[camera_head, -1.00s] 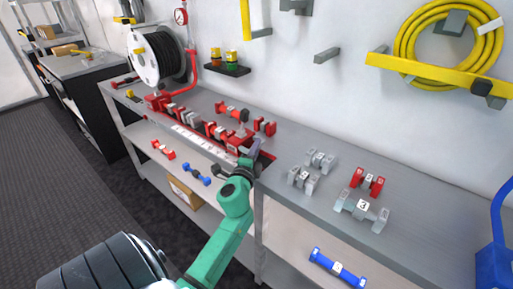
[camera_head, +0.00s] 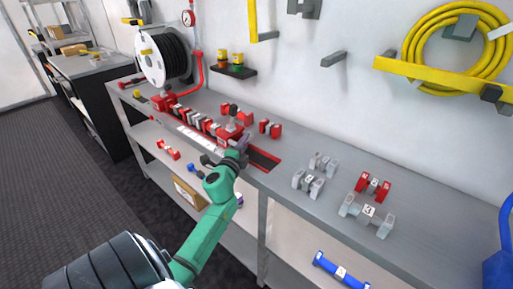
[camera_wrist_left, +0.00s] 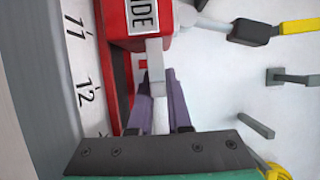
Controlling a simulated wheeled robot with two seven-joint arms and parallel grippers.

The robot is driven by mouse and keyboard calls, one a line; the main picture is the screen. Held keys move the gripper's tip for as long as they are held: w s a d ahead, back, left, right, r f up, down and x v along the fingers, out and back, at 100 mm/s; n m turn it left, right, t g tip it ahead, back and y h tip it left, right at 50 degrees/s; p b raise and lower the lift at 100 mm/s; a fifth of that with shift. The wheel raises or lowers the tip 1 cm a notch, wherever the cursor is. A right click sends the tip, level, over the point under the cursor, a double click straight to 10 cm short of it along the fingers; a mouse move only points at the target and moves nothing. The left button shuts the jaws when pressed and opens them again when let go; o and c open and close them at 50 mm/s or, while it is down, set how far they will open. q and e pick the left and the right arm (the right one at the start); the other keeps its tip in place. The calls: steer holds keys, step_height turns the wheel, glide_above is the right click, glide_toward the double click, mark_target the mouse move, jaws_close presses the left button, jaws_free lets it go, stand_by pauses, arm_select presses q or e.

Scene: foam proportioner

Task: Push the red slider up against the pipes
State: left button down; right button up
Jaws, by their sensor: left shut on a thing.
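The red slider (camera_head: 229,132) sits on the red-edged track at the front of the bench. In the left wrist view the slider (camera_wrist_left: 140,14) shows a white label ending in "IDE" and a pale grey tab (camera_wrist_left: 155,78). My left gripper (camera_head: 243,143) is at the slider's right side. Its purple fingers (camera_wrist_left: 160,100) are shut on the grey tab. The pipes are a row of red and grey pieces (camera_head: 196,120) on the track, left of the slider. I cannot tell whether the slider touches the nearest piece. My right gripper is not in view.
A white numbered scale (camera_head: 202,140) runs along the track's front. Empty track (camera_head: 264,159) lies right of my gripper. Loose red pieces (camera_head: 270,128) lie behind it, and grey and red fittings (camera_head: 370,208) stand farther right. A hose reel (camera_head: 163,57) stands at the far left.

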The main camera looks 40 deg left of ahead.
arm_select(q)
steer(key=shift+w+a+r, duration=0.1)
steer(key=shift+a+r, duration=0.05)
steer(key=shift+a, duration=0.4)
steer(key=shift+d, duration=0.1)
steer(key=c, duration=1.2)
jaws_free()
steer(key=o, duration=0.3)
steer(key=shift+o, duration=0.2)
steer(key=shift+w, duration=0.1)
